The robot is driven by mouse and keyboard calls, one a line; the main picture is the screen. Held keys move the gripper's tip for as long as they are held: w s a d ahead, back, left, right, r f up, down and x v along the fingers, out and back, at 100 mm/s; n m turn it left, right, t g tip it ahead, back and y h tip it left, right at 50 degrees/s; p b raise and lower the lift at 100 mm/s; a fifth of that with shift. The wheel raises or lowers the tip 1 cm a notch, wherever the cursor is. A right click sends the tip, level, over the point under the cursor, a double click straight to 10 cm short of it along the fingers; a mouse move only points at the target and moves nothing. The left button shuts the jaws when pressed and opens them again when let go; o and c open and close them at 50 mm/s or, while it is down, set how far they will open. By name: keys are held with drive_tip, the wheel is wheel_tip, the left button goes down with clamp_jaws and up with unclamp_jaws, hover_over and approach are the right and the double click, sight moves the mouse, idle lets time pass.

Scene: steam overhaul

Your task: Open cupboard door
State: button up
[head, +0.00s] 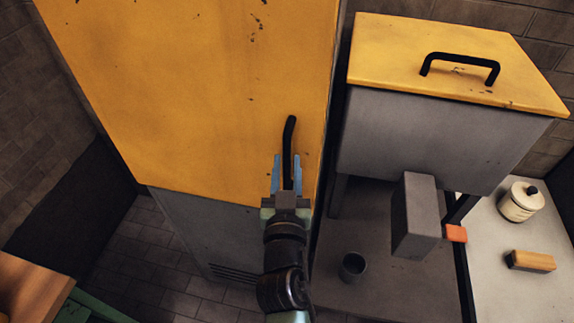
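A tall cupboard has a scuffed yellow door (190,90) that looks shut in the head view. Its black bar handle (289,132) is upright near the door's right edge. My gripper (286,168) is in front of the door at the handle's lower part. Its two blue fingers are apart, one on each side of the handle in the picture. Gaps show between the fingers and the handle, so I see no grip on it. The handle's lower end is hidden by my gripper, and I cannot tell how deep the fingers reach around it.
Right of the cupboard is a grey box with a yellow lid (450,65) and black handle. Below it are a grey block (414,215), a dark cup (353,266), a white jar (520,201) and a wooden-topped brush-like piece (532,261). A wooden surface (30,290) is at lower left.

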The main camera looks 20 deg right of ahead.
clamp_jaws()
idle(1.1)
